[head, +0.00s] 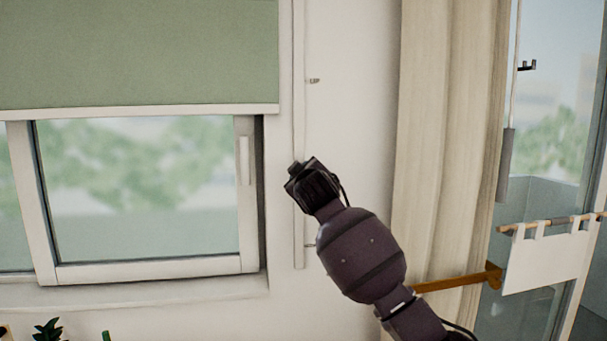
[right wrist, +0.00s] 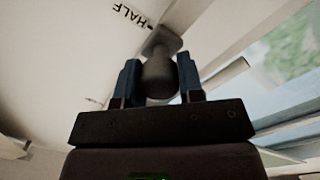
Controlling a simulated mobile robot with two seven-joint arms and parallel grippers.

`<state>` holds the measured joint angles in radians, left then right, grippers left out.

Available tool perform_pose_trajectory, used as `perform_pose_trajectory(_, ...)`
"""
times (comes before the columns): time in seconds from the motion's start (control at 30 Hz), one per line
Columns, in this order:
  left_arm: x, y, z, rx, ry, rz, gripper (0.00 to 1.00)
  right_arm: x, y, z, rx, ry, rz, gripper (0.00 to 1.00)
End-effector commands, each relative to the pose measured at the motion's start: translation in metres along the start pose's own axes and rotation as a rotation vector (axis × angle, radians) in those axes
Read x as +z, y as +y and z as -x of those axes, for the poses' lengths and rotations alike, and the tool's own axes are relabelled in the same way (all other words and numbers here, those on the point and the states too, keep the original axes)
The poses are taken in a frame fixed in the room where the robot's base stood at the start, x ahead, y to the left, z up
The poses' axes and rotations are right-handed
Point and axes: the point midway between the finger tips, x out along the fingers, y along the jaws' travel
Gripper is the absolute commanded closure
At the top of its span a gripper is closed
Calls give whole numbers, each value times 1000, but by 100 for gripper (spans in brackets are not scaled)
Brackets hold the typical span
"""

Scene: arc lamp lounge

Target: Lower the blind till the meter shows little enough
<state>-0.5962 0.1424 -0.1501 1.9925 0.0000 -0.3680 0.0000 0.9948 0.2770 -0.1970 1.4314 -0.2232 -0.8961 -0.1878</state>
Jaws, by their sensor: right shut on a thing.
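The green blind (head: 140,55) hangs over the upper part of the window, its pale bottom bar (head: 140,111) level and above the lower glass. A narrow white vertical rail (head: 299,235) is on the wall right of the window. My right gripper (head: 294,175) is at this rail, below the bar's height. In the right wrist view its two blue fingers (right wrist: 159,82) are closed on a grey rounded knob (right wrist: 157,72). The word HALF (right wrist: 131,17) is printed near the knob. No meter shows in either view. My left gripper is out of view.
The window handle (head: 243,160) is left of the rail. A beige curtain (head: 440,150) hangs to the right, beside a glass door with a white cloth (head: 545,258). Plants (head: 47,329) stand at lower left.

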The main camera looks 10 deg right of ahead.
Motion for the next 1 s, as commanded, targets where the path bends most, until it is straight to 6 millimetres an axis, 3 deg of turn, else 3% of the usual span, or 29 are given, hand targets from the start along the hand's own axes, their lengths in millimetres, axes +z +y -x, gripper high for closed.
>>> perform_pose_trajectory(0.03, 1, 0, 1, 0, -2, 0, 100, 0, 0, 0, 0, -1, 0, 62)
perform_pose_trajectory(0.2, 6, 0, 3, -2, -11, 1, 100, 0, 0, 0, 0, -1, 0, 39)
perform_pose_trajectory(0.63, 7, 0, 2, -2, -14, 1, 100, 0, 0, 8, 0, -1, 0, 39)
perform_pose_trajectory(1.0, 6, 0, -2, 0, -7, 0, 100, 0, 0, 58, 0, 1, -1, 39)
